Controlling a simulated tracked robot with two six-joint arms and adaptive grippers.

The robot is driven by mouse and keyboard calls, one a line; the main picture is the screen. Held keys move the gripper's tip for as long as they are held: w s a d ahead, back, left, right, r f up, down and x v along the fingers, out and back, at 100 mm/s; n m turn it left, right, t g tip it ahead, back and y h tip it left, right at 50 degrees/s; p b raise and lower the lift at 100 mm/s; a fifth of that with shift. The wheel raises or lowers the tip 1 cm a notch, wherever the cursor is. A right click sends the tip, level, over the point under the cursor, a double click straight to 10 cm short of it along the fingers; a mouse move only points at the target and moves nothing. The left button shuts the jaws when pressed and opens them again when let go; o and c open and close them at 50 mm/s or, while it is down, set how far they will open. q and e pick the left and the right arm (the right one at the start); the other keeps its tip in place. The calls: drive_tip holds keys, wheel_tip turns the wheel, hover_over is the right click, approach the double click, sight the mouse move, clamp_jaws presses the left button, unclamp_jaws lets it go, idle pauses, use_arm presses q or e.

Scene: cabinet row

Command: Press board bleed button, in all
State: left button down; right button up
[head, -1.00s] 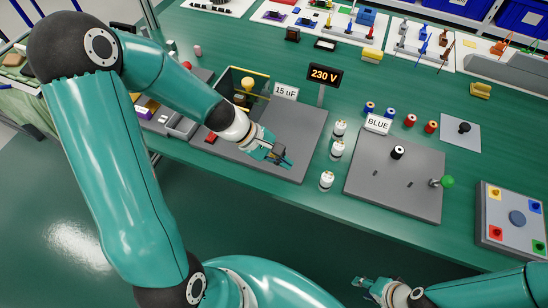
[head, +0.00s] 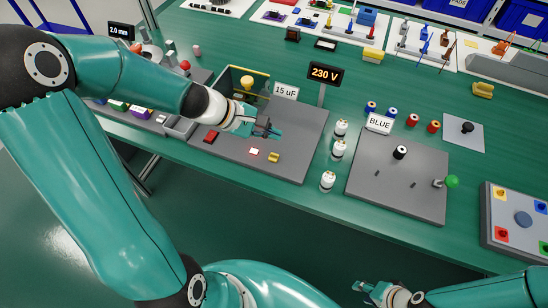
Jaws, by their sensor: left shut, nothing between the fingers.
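The grey board (head: 300,145) lies on the green bench, with a "15 uF" label (head: 286,92) and a "230 V" display (head: 325,75) at its back. I cannot tell which is the bleed button. My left gripper (head: 274,132) is shut and empty above the board, behind the white square and yellow part in the picture. My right gripper (head: 360,285) is at the bottom, away from the board; its finger state is unclear.
An open box with a yellow knob (head: 248,82) stands behind my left gripper. Several white cylinders (head: 339,148) stand right of the board. Further right is another grey board (head: 390,190) with a "BLUE" sign (head: 379,122) and a green knob (head: 452,181).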

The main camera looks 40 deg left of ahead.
sight(271, 157)
use_arm(q)
wheel_tip(271, 157, down, 6)
drive_tip(key=b, duration=0.4)
drive_tip(key=shift+f+b, duration=0.1)
drive_tip(key=shift+b, duration=0.3)
drive_tip(key=shift+f+b, duration=0.55)
idle(0.4)
drive_tip(key=shift+f+b, duration=0.35)
drive_tip(key=shift+b, duration=0.15)
drive_tip(key=shift+f+b, duration=0.45)
drive_tip(key=shift+b, duration=0.05)
idle(0.6)
drive_tip(key=shift+r, duration=0.15)
drive_tip(key=shift+r+p, duration=0.75)
